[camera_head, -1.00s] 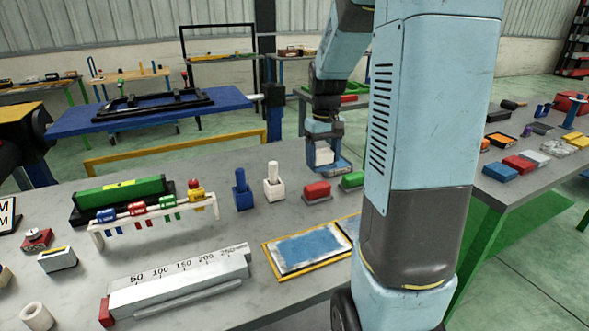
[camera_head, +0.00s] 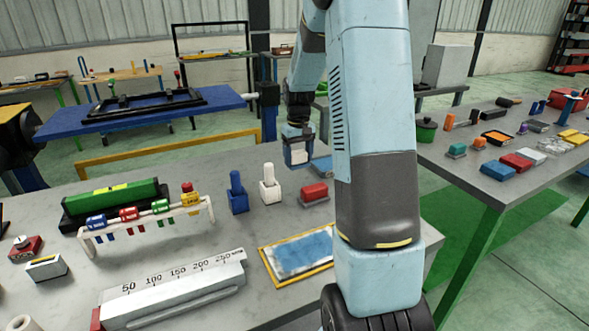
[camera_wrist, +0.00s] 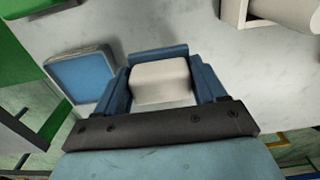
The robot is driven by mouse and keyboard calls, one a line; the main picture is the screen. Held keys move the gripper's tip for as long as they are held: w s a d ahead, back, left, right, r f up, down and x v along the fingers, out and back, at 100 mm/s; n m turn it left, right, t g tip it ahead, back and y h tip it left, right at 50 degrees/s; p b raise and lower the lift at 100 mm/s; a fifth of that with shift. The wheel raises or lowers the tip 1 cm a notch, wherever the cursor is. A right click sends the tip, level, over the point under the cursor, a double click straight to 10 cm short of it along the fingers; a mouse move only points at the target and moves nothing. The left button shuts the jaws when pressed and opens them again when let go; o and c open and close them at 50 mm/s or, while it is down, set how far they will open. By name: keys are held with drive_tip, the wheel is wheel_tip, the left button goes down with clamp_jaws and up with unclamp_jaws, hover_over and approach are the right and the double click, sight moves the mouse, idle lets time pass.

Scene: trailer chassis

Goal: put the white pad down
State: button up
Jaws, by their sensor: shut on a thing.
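The white pad is a small pale block (camera_wrist: 160,84) between my gripper's two blue fingers in the wrist view. My gripper (camera_head: 299,152) is shut on it near the far edge of the grey table (camera_head: 230,275), and the pad (camera_head: 300,157) shows only partly there. My gripper also shows in the wrist view (camera_wrist: 162,92). A flat blue pad (camera_wrist: 82,78) with a grey rim lies to the left of the held pad in the wrist view; it is apart from my gripper. Any gap between the white pad and the table is hard to tell.
A red block (camera_head: 314,191), a white stamp-like piece (camera_head: 269,186) and a blue one (camera_head: 237,195) stand nearby on the table. A yellow-rimmed blue panel (camera_head: 298,256) lies in front. Bare grey surface shows ahead of the white pad in the wrist view.

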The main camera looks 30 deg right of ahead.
sight(295, 160)
drive_tip(key=shift+w+f, duration=1.25)
drive_tip(key=shift+f, duration=0.3)
wheel_tip(295, 160, down, 3)
drive_tip(key=shift+w+f, duration=0.15)
drive_tip(key=o, duration=1.2)
